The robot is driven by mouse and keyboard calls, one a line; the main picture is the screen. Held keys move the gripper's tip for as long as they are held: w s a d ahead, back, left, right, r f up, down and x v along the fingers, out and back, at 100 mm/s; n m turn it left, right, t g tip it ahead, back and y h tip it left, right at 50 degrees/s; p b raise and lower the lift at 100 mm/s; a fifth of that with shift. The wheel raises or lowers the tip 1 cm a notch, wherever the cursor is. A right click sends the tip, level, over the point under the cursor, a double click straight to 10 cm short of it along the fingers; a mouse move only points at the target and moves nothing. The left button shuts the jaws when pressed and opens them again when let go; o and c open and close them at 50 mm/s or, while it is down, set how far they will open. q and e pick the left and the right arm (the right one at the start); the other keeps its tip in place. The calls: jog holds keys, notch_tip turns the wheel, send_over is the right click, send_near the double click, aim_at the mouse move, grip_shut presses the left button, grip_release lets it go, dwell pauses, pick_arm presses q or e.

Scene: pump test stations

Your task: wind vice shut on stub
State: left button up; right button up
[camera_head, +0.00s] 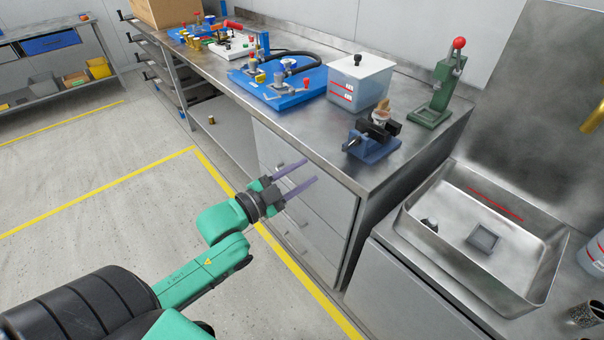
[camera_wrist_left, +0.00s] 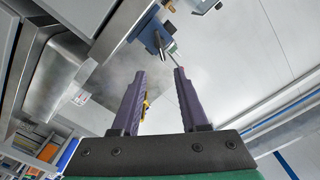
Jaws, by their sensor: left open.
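The small blue vice (camera_head: 374,149) with black jaws stands near the front right corner of the steel bench. A brown and whitish stub (camera_head: 380,114) sits upright at its jaws; I cannot tell how tightly they hold it. My left gripper (camera_head: 309,171) is open and empty, in front of the bench and left of the vice, apart from it. In the left wrist view, the purple fingers (camera_wrist_left: 159,73) are spread, and a blue body with a metal bar (camera_wrist_left: 158,42), which looks like the vice, shows beyond them. My right gripper is not in view.
Behind the vice are a lidded tub (camera_head: 358,82) and a green hand press (camera_head: 440,85) with a red knob. A blue board (camera_head: 290,100) with fittings lies farther left. A steel sink (camera_head: 480,235) is at right. The floor before the bench is clear.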

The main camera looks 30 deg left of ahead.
aim_at(349, 145)
pick_arm(q)
jog(key=shift+n, duration=0.9)
jog(key=b+x, duration=0.9)
jog(key=x, duration=0.6)
jog(key=shift+w+d+r+b, duration=0.1)
jog(key=shift+w+r+b, duration=0.1)
jog(key=shift+b, duration=0.15)
grip_shut()
jog(key=shift+r+m+p, duration=0.15)
jog(key=shift+m+p, duration=0.35)
jog(key=shift+p, duration=0.1)
jog(key=shift+m, duration=0.4)
jog(key=shift+f, duration=0.2)
